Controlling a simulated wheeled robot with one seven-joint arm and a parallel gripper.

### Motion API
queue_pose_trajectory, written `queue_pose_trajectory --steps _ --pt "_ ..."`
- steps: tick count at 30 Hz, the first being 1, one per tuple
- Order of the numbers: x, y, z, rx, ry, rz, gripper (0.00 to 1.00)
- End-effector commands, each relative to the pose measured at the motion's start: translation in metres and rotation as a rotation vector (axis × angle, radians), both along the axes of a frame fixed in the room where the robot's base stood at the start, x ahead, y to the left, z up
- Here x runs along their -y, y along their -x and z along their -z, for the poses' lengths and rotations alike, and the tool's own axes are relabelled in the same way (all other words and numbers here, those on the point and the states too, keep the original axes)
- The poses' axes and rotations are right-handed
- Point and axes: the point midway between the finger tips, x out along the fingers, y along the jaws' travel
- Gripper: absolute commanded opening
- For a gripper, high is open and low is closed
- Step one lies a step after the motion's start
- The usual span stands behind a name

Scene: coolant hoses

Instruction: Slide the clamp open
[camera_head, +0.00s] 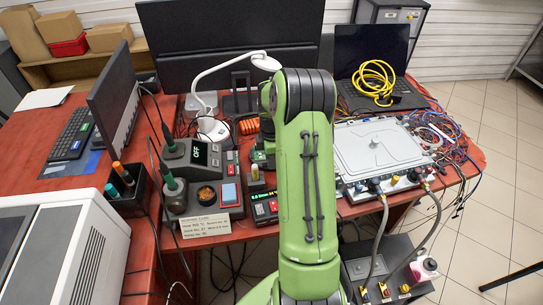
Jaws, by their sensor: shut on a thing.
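Two grey coolant hoses (381,238) run from the front of a silver box (378,148) on the red table down to a dark unit (398,255) below. Small yellow parts, which may be clamps, show at the upper hose ends (394,180) and at the lower ends (384,289). They are too small to tell whether any is open or shut. My green arm rises through the middle of the view and bends over at the top. My gripper's fingers are hidden behind it, so I cannot see what they touch.
Left of my arm are a soldering station (192,152), a label card (206,225) and a white lamp (214,128). A laptop (371,58) with a yellow cable coil (374,82) stands behind the silver box. Loose wires (440,135) crowd its right side.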

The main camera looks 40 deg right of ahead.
Motion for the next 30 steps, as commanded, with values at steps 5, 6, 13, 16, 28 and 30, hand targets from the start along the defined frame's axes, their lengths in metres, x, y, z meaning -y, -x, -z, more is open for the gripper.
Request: queue_pose_trajectory --steps 5,6,13,16,28,30 --pt "-0.001 0.001 -0.001 -0.005 -0.005 0.0 0.0" --pt "-0.001 0.001 -0.001 -0.005 -0.005 0.0 0.18" --pt "-0.001 0.001 -0.001 -0.004 -0.004 0.0 0.41" --pt "-0.001 0.001 -0.001 -0.004 -0.004 0.0 0.41" --pt "0.0 0.0 -0.069 0.001 0.002 0.001 0.41" --pt "0.0 0.0 -0.09 0.0 0.001 0.001 0.41"
